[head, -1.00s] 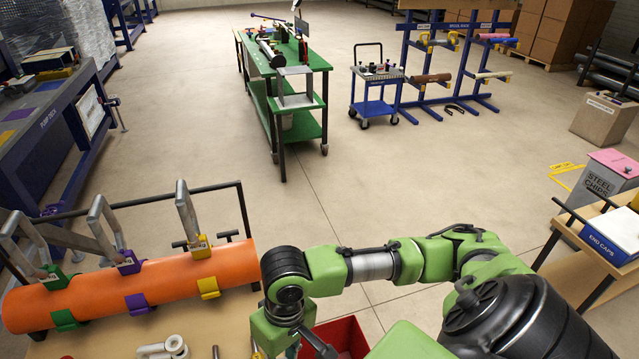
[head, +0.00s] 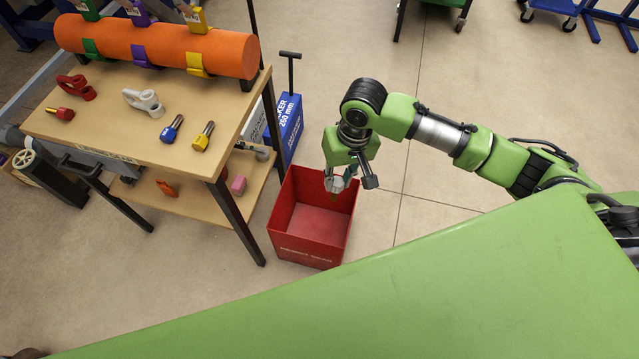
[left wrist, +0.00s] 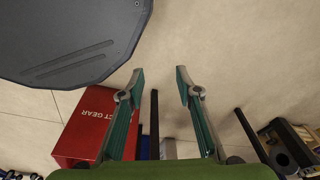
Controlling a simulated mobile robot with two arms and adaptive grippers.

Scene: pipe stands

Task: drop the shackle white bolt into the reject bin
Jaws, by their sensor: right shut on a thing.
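The white bolt (head: 337,184) is in my right gripper (head: 349,181); only its pale end shows between the fingers. The gripper points down over the open red reject bin (head: 308,254), which stands on the floor right of the wooden table. The bin's inside looks empty where I can see it. The white shackle (head: 143,102) lies on the table. In the left wrist view, my left gripper (left wrist: 160,82) is open, its fingers apart with nothing between them. That view also shows a red box with white lettering (left wrist: 88,125), which looks like the bin.
The wooden table (head: 95,130) holds a red shackle (head: 76,87), a red bolt (head: 60,113), a blue bolt (head: 172,128), a yellow bolt (head: 203,136) and a clamped orange pipe (head: 160,46). A blue box (head: 288,122) stands behind the bin. Floor to the right is clear.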

